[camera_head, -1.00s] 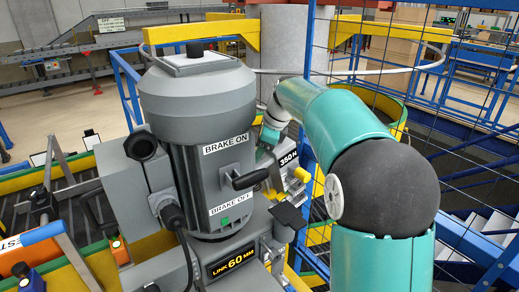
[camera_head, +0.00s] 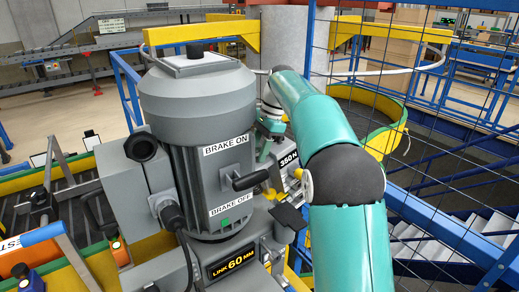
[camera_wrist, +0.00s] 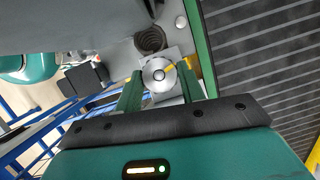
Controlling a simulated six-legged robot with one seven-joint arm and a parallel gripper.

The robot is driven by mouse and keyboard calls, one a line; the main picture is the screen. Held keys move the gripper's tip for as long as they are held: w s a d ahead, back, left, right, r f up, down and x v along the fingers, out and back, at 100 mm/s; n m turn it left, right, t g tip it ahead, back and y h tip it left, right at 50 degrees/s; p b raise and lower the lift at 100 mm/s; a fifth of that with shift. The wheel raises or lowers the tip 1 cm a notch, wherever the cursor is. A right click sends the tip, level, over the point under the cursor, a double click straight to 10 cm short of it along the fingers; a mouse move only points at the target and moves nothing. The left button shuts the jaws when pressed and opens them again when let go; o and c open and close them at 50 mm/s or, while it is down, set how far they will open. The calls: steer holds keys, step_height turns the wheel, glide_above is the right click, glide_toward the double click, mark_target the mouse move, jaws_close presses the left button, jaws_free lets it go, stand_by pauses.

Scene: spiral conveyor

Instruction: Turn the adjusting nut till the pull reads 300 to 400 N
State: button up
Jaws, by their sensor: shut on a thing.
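A dark coiled spring (camera_wrist: 150,39) is just beyond the nut. In the head view, my gripper (camera_head: 266,141) is behind the grey motor, its fingertips partly hidden. The nut is hidden in the head view.
The grey motor (camera_head: 200,110), labelled BRAKE ON and BRAKE OFF, stands left of my arm, with a black lever (camera_head: 250,180). A LINK 60 MM plate (camera_head: 234,262) is below. Blue mesh fencing (camera_head: 450,140) is at the right. A dark slatted conveyor (camera_wrist: 260,70) fills the wrist view's right.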

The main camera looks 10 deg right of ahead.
steer(key=shift+w+f+n+g+h, duration=0.15)
steer(key=shift+n+g+h, duration=0.15)
steer(key=shift+n+g, duration=0.9)
steer(key=shift+n+t, duration=0.3)
steer(key=shift+n, duration=0.2)
steer(key=o, duration=0.7)
steer(key=shift+r, duration=0.2)
